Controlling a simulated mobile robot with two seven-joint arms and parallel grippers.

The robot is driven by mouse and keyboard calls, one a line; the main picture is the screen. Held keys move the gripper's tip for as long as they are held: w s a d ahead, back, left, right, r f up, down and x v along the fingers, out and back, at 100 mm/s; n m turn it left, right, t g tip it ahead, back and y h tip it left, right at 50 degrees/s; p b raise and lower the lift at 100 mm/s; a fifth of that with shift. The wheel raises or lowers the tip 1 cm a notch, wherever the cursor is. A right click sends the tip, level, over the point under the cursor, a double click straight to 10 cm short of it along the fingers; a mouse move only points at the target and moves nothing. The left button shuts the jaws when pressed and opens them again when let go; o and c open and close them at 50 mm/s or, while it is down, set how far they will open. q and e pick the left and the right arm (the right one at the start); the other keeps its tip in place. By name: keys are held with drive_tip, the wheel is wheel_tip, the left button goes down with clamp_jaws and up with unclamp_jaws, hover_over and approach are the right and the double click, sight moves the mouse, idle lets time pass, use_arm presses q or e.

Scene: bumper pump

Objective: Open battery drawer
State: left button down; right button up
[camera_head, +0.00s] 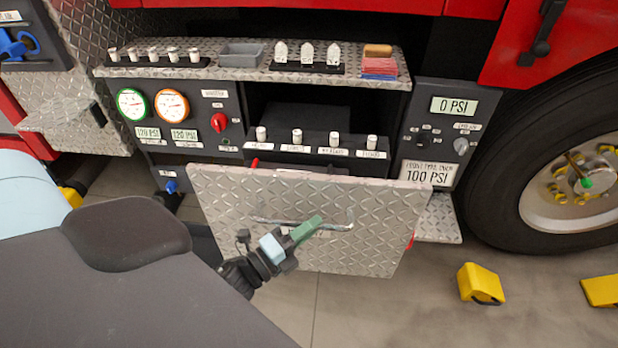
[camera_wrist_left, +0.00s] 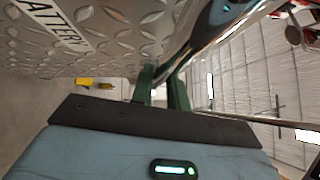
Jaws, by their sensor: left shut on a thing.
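The battery drawer's front (camera_head: 220,200) is a silver diamond-plate panel standing forward of the dark console, with a dark space behind its top edge. Its metal bar handle (camera_head: 343,226) runs across the front. In the left wrist view the plate (camera_wrist_left: 110,45) carries a label (camera_wrist_left: 52,24) partly reading "BATTERY", and the shiny handle (camera_wrist_left: 215,42) rises beside the fingers. My left gripper (camera_head: 305,231) has green fingers and is shut on the handle, near its middle. The green fingers also show in the left wrist view (camera_wrist_left: 163,85). My right gripper is not in view.
Above the drawer is a console with several white knobs (camera_head: 297,136), gauges (camera_head: 131,104) and a shelf (camera_head: 230,73). A wheel (camera_head: 560,180) stands at the right. Yellow chocks (camera_head: 481,283) lie on the floor. Floor in front of the drawer is clear.

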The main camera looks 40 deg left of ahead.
use_arm(q)
drive_tip(key=c, duration=1.4)
unclamp_jaws()
drive_tip(key=shift+w+d+r, duration=0.1)
drive_tip(key=shift+d+r, duration=0.1)
drive_tip(key=shift+r, duration=0.1)
drive_tip(key=shift+o, duration=0.2)
drive_tip(key=shift+a+f, duration=0.1)
drive_tip(key=shift+f, duration=0.05)
drive_tip(key=r+b+v, duration=0.1)
drive_tip(key=v, duration=0.6)
drive_tip(key=shift+s+f, duration=0.4)
drive_tip(key=shift+f, duration=0.15)
